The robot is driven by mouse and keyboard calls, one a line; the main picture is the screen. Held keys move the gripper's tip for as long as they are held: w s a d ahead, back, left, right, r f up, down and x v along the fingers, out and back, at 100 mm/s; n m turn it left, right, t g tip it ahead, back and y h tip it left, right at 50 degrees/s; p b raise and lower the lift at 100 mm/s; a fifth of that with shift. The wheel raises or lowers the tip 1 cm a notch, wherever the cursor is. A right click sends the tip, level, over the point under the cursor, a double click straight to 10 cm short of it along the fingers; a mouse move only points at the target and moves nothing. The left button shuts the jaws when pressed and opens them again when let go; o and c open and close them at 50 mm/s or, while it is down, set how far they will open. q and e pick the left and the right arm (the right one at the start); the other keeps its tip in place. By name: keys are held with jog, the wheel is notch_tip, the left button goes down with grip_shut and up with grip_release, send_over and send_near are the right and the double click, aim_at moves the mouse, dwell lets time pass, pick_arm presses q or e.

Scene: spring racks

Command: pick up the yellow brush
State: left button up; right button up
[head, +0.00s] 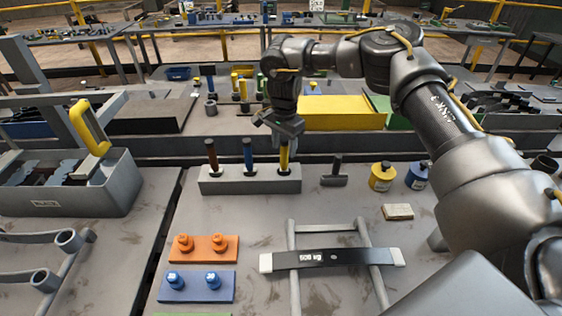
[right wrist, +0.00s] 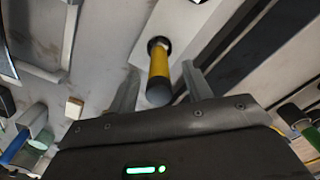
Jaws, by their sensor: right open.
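The yellow brush (head: 285,157) stands upright in the right-hand hole of a grey rack (head: 245,186); only its yellow handle with a dark top shows. A brown-handled one (head: 212,155) and a blue-handled one (head: 248,155) stand to its left in the same rack. My right gripper (head: 281,137) is over the rack at the yellow handle's top. In the right wrist view my right gripper (right wrist: 163,70) is open, with the yellow handle (right wrist: 158,70) showing between its two fingers. I cannot tell whether they touch. My left gripper is not in view.
A grey toolbox (head: 80,195) with a yellow handle stands at left. A dark bar (head: 325,258) lies across a metal frame in front. Orange (head: 204,249) and blue (head: 197,286) plates with knobs lie front left. Yellow (head: 382,177) and blue (head: 417,176) pots stand right of the rack.

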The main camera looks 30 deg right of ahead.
aim_at(284, 152)
jog(key=f, duration=0.2)
jog(key=shift+w+d+f+p, duration=0.1)
jog(key=shift+d+f+p, duration=0.1)
jog(key=shift+f+p, duration=0.15)
jog(key=shift+f, duration=0.35)
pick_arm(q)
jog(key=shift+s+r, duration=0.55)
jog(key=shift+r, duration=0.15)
pick_arm(e)
jog(key=shift+a, duration=0.15)
